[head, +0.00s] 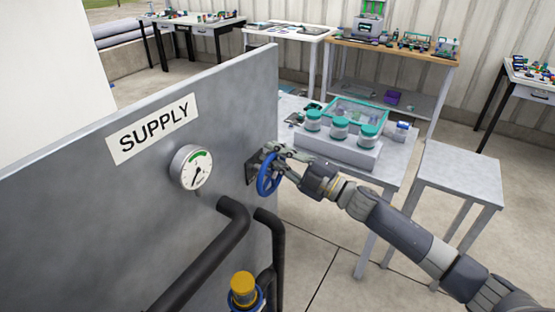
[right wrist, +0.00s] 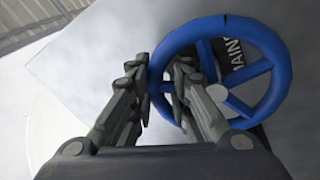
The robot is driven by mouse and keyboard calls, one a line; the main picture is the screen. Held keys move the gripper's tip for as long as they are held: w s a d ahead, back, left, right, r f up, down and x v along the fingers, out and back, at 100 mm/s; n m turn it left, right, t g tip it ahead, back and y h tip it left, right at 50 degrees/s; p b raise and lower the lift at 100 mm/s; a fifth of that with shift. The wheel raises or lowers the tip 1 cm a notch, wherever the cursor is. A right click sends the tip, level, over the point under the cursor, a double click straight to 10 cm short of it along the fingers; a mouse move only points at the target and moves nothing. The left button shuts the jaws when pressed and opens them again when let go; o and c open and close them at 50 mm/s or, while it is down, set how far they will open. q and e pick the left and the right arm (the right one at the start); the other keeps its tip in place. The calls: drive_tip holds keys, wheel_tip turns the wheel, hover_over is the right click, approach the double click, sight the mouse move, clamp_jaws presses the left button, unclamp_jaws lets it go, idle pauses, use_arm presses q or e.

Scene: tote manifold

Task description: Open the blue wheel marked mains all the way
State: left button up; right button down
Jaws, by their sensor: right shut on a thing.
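The blue wheel (head: 263,186) stands on the right end of the grey panel (head: 80,215). In the right wrist view the wheel (right wrist: 283,75) shows large, with spokes, a dark mark at the top of its rim and a black plate lettered "MAINS" (right wrist: 234,55) behind it. My right gripper (head: 273,157) is shut on the wheel's rim. In the right wrist view its fingers (right wrist: 160,78) lie either side of the rim's left part. The fingers hide some of the rim and spokes. My left gripper is not in view.
A round gauge (head: 190,168) sits below the "SUPPLY" sign (head: 153,128); its needle points down, away from the green arc. Dark pipes (head: 215,257) and a yellow-capped fitting (head: 243,286) are below. A table (head: 398,160) with teal-lidded jars (head: 340,128) stands behind my right arm.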

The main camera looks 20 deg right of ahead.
drive_tip(key=n, duration=0.2)
drive_tip(key=n+b, duration=0.1)
drive_tip(key=shift+s+a+r+n+g+y, duration=0.3)
drive_tip(key=shift+y, duration=0.1)
drive_tip(key=shift+r+n, duration=0.2)
drive_tip(key=shift+n, duration=0.2)
drive_tip(key=shift+r, duration=0.1)
drive_tip(key=c, duration=1.6)
unclamp_jaws()
drive_tip(key=shift+s, duration=0.1)
drive_tip(key=shift+s+f, duration=0.1)
drive_tip(key=shift+f, duration=0.15)
drive_tip(key=shift+s+d+f, duration=0.1)
drive_tip(key=shift+s+d, duration=0.05)
drive_tip(key=shift+s, duration=0.05)
drive_tip(key=v, duration=1.1)
drive_tip(key=shift+d, duration=0.2)
